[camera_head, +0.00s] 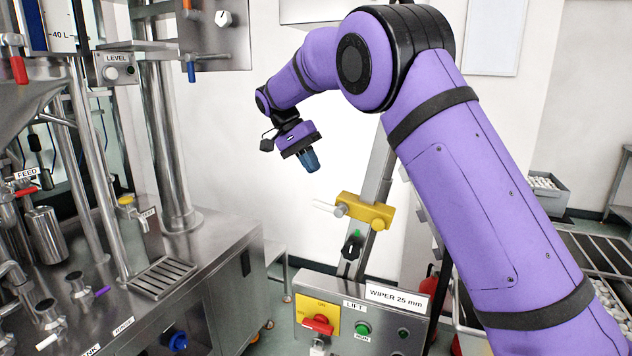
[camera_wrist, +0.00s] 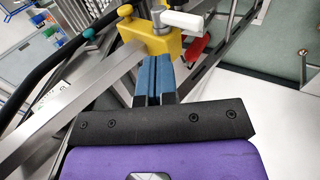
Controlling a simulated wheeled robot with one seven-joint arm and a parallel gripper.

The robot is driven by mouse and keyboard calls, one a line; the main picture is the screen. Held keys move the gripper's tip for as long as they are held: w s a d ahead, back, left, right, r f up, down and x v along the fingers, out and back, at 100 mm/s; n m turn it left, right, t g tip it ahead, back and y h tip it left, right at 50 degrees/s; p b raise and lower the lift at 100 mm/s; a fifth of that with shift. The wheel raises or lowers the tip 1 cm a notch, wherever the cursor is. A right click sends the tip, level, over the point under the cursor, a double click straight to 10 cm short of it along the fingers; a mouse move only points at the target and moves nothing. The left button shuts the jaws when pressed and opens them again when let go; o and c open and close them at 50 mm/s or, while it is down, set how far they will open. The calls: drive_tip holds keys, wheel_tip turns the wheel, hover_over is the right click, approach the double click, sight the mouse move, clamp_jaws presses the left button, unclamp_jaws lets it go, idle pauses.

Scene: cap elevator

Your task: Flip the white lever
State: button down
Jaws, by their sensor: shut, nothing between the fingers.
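The white lever (camera_head: 325,206) sticks out to the left from a yellow block (camera_head: 376,212) on an inclined metal rail.
A control box labelled LIFT (camera_head: 354,305) stands below the rail, with a red switch (camera_head: 318,324) and a green button (camera_head: 362,328). A black knob (camera_head: 352,247) sits on the rail under the block. A steel machine (camera_head: 190,270) fills the left side. White wall is behind my gripper.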

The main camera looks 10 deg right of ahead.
drive_tip(key=v, duration=0.5)
drive_tip(key=shift+w+a+r, duration=0.1)
drive_tip(key=shift+w+a, duration=0.1)
drive_tip(key=shift+a, duration=0.1)
